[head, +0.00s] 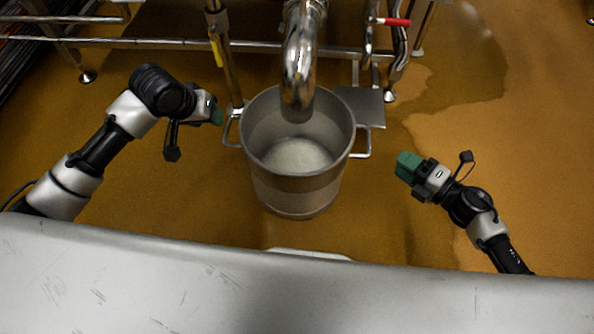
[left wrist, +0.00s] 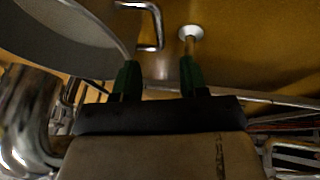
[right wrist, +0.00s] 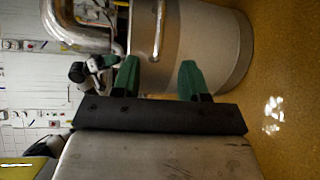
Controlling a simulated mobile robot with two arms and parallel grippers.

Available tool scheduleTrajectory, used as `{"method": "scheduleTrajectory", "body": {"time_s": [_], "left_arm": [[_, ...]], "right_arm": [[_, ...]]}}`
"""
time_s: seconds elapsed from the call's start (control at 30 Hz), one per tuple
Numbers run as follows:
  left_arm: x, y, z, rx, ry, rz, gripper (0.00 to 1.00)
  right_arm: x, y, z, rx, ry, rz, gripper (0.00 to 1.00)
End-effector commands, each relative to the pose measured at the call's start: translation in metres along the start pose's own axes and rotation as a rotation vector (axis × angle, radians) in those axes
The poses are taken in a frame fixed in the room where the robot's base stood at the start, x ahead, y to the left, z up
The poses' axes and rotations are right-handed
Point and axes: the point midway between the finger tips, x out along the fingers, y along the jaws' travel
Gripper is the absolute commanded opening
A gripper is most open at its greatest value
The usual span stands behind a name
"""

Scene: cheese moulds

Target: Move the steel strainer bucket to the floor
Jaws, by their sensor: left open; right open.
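The steel strainer bucket (head: 300,185) is a round, upright metal pot with a loop handle on each side and a pale bottom inside. It is below the mouth of a curved steel pipe; what its base rests on is unclear. My left gripper (head: 217,116) is open just left of the left handle (head: 231,130). In the left wrist view that handle (left wrist: 157,28) is ahead of the open fingers (left wrist: 158,78), apart from them. My right gripper (head: 405,166) is open, right of the right handle (head: 363,142) with a gap. The right wrist view shows the bucket (right wrist: 205,45) ahead of the empty fingers (right wrist: 158,80).
The curved steel pipe (head: 298,70) comes down over the bucket's rim. Steel legs and rails (head: 180,43) stand behind it, with a small flat plate (head: 360,106) at back right. The brown floor (head: 480,150) is clear on the right, with a dark wet patch.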

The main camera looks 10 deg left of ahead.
Motion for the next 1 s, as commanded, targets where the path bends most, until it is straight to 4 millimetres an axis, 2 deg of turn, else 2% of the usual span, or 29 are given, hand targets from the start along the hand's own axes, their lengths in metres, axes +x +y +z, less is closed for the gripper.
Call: {"method": "scheduleTrajectory", "body": {"time_s": [0.17, 0.4, 0.6, 0.8, 1.0], "left_arm": [[0.020, 0.001, 0.001, -0.001, -0.003, 0.002, 0.43], [0.064, 0.001, 0.000, -0.002, -0.002, 0.002, 0.43], [0.093, 0.000, 0.000, -0.002, -0.001, 0.000, 0.43], [0.105, 0.000, 0.000, 0.000, 0.000, 0.000, 0.43], [0.107, 0.000, 0.000, 0.000, 0.001, -0.001, 0.43]], "right_arm": [[0.020, 0.001, 0.000, 0.000, 0.000, 0.004, 0.43], [0.065, 0.001, 0.000, 0.001, -0.001, 0.004, 0.43], [0.093, 0.001, 0.000, 0.002, -0.001, 0.002, 0.43], [0.106, 0.000, 0.000, 0.002, -0.002, 0.001, 0.43], [0.107, 0.000, 0.000, 0.001, -0.001, 0.000, 0.43]]}}
